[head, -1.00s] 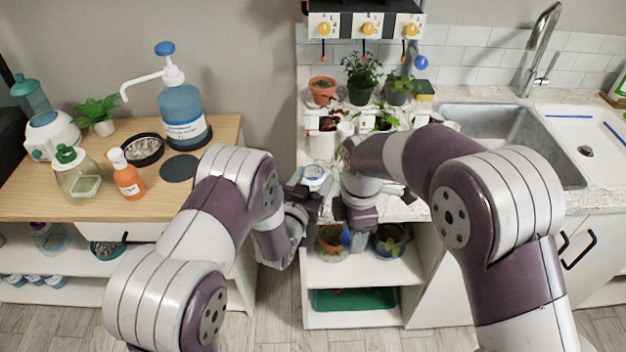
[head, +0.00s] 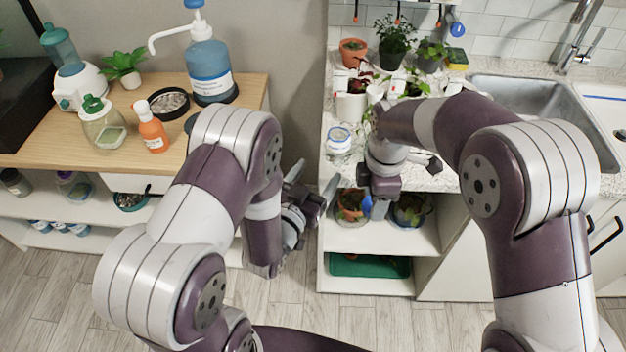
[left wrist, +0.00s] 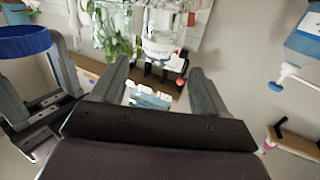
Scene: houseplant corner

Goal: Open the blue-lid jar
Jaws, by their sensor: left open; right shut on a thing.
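The jar (head: 339,141) stands upright near the front left corner of the speckled counter, clear with a pale blue rim and white inside. My right gripper (head: 380,197) is shut on the blue lid (head: 378,210), held in front of the counter edge, apart from the jar. The left wrist view shows the lid (left wrist: 25,42) as a blue ring in the right gripper at the left side. My left gripper (head: 315,180) is open and empty, in front of the counter's left corner and short of the jar. Its two fingers (left wrist: 158,72) stand apart in the left wrist view.
Potted plants, including a terracotta pot (head: 353,50), stand behind the jar. Shelves with pots and a green tray (head: 369,265) lie below my right gripper. The sink (head: 540,105) is to the right. A wooden table (head: 40,140) with bottles is left, across a gap.

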